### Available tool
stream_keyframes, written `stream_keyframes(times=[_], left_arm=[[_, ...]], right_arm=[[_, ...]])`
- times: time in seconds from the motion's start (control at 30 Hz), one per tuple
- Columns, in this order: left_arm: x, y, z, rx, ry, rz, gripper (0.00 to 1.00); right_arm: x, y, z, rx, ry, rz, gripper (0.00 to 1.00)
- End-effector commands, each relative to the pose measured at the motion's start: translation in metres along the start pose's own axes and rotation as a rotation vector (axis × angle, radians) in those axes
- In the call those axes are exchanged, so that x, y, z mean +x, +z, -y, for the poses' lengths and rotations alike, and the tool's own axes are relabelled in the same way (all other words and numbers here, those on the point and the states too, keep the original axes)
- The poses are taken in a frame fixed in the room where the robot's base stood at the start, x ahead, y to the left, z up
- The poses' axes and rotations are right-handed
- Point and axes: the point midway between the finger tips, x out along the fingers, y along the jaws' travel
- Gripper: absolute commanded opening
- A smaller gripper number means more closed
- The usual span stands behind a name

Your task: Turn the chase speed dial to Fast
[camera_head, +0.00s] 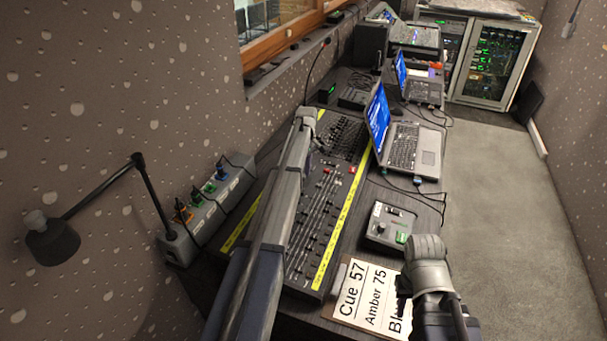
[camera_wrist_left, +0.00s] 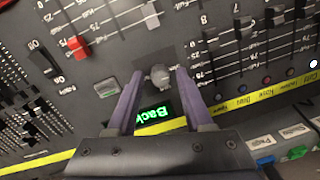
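In the left wrist view, a small round grey knob (camera_wrist_left: 158,76) stands on a dark square patch of the fader desk (camera_head: 333,240). I cannot read a name or Fast mark beside it, so I cannot tell for sure that it is the chase speed dial. My left gripper (camera_wrist_left: 158,84) is open, its fingers on either side of the knob, with gaps showing. A green-lit display reading "Back" (camera_wrist_left: 154,114) lies between the fingers. In the head view, my left arm covers part of the desk. My right gripper (camera_head: 403,291) is mostly hidden by its own wrist.
A red fader cap (camera_wrist_left: 78,46) and several other faders surround the knob. Yellow label strips edge the desk. A laptop (camera_head: 405,147) and a small control box (camera_head: 391,225) stand to its right. A cue card (camera_head: 362,296) lies at the near end. A lamp (camera_head: 52,240) is at left.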

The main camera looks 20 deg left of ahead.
Motion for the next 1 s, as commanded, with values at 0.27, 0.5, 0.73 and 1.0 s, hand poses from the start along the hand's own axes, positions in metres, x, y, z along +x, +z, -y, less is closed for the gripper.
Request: stream_keyframes(times=[0.27, 0.5, 0.73, 1.0], left_arm=[[0.0, 0.0, 0.0, 0.0, 0.0, 0.0, 0.19], [0.0001, 0.0, 0.0, 0.0, 0.0, 0.0, 0.0], [0.0001, 0.0001, 0.0, 0.001, 0.0, 0.0, 0.0], [0.0001, 0.0003, -0.0002, 0.067, -0.006, -0.004, 0.0]], right_arm=[[0.0, 0.0, 0.0, 0.0, 0.0, 0.0, 0.3], [0.0001, 0.0, 0.0, 0.0, 0.0, 0.0, 0.3], [0.0001, 0.0, 0.0, 0.0, 0.0, 0.0, 0.3], [0.0003, 0.0, 0.0, 0.0, 0.0, 0.0, 0.3]])
